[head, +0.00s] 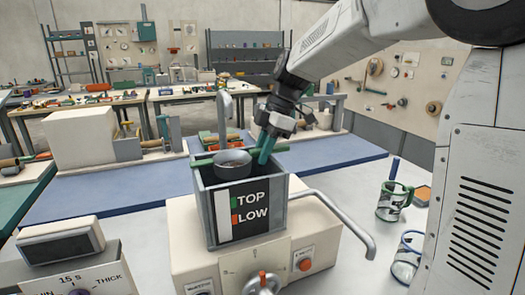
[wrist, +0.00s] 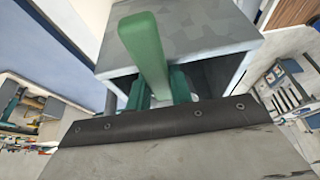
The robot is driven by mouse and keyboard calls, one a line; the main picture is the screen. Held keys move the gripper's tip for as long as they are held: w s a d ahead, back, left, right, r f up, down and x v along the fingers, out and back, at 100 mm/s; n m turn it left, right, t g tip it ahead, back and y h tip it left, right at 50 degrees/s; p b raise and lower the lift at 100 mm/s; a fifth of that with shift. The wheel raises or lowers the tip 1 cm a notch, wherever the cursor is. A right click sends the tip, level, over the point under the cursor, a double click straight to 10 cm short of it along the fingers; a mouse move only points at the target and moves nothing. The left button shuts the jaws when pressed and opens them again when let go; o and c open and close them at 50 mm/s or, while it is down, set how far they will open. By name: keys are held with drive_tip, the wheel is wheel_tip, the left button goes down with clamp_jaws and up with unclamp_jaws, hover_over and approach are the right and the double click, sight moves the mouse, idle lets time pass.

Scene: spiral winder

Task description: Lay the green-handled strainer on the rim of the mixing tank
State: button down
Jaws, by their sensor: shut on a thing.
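The mixing tank (head: 243,205) is an open grey box with TOP and LOW marks on its front panel, on a cream machine in the middle of the head view. The green-handled strainer has a dark round bowl (head: 232,163) over the tank's opening, near rim height, with green bars to either side. I cannot tell whether it touches the rim. My gripper (head: 266,152) reaches down from the upper right with teal fingers, shut on the strainer's handle. In the wrist view the green handle (wrist: 146,50) stands out between the teal fingers (wrist: 160,88); the bowl is hidden there.
A bent grey pipe (head: 345,225) sticks out right of the tank, and a tap-like spout (head: 224,112) rises behind it. A green-handled cup (head: 393,201) and a blue-handled cup (head: 407,257) stand at right. A timer box (head: 60,240) is at front left.

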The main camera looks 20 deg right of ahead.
drive_tip(key=c, duration=1.3)
unclamp_jaws()
drive_tip(key=shift+o, duration=0.2)
drive_tip(key=v, duration=1.2)
drive_tip(key=s+f+m+h, duration=0.1)
drive_tip(key=s+f+m, duration=0.4)
drive_tip(key=s, duration=0.5)
drive_tip(key=s+a+f+m+t+h, duration=0.1)
drive_tip(key=s+f+m, duration=0.4)
drive_tip(key=s, duration=0.5)
drive_tip(key=s+f+m+h, duration=0.2)
drive_tip(key=s+f+m, duration=0.3)
drive_tip(key=s+m, duration=0.3)
drive_tip(key=shift+s+a, duration=0.2)
drive_tip(key=shift+s, duration=0.8)
drive_tip(key=shift+f, duration=0.1)
